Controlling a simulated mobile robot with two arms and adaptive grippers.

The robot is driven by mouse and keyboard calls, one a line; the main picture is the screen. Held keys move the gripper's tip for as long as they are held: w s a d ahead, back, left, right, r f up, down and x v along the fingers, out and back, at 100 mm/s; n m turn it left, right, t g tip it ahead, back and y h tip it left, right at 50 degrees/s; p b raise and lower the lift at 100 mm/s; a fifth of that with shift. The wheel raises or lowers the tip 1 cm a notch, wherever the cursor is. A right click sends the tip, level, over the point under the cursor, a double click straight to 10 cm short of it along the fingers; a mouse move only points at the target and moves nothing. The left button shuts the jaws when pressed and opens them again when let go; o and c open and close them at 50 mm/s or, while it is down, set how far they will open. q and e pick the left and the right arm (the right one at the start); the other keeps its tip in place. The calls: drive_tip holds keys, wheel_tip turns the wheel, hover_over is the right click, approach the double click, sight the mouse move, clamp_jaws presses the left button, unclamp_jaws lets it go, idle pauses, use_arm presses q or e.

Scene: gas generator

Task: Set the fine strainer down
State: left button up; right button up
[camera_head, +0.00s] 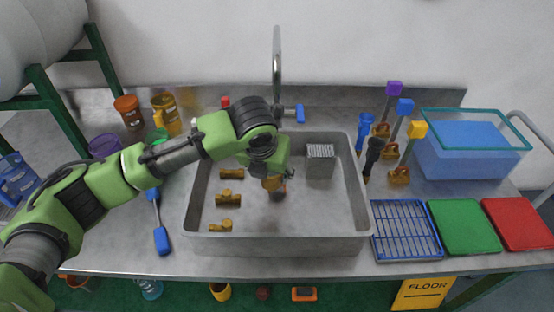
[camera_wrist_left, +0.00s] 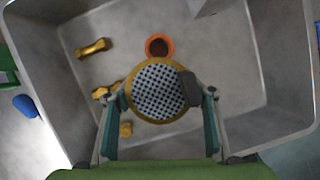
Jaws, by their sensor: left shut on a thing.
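The fine strainer (camera_wrist_left: 158,91) is a round, yellow-rimmed disc with a dark perforated face and a dark tab on its right side. My left gripper (camera_wrist_left: 161,106) is shut on it, one finger on each side. In the head view my left gripper (camera_head: 274,170) points down into the grey sink basin (camera_head: 325,205), and the strainer shows partly as a yellow edge (camera_head: 271,183) beneath it. In the left wrist view an orange ring with a dark brown middle (camera_wrist_left: 160,46) lies just beyond the strainer. I cannot tell the strainer's exact height above the basin floor.
Several brass fittings (camera_head: 229,198) lie on the basin's left side. A grey perforated box (camera_head: 320,161) stands at its back right. A faucet (camera_head: 277,70) rises behind. A blue rack (camera_head: 405,229), green board (camera_head: 464,226) and red board (camera_head: 517,223) lie to the right. The basin's front right floor is clear.

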use_arm(q)
drive_tip(key=shift+w+d, duration=0.2)
drive_tip(key=shift+w, duration=0.35)
drive_tip(key=shift+w+d, duration=0.15)
drive_tip(key=shift+w, duration=0.35)
drive_tip(key=w, duration=0.1)
drive_tip(key=w+p, duration=0.1)
drive_tip(key=w, duration=0.1)
drive_tip(key=shift+w+d, duration=0.15)
drive_tip(key=shift+d, duration=0.25)
drive_tip(key=shift+f, duration=0.6)
drive_tip(key=shift+f, duration=0.2)
drive_tip(key=o, duration=1.4)
drive_tip(key=shift+f, duration=0.1)
drive_tip(key=shift+o, duration=0.2)
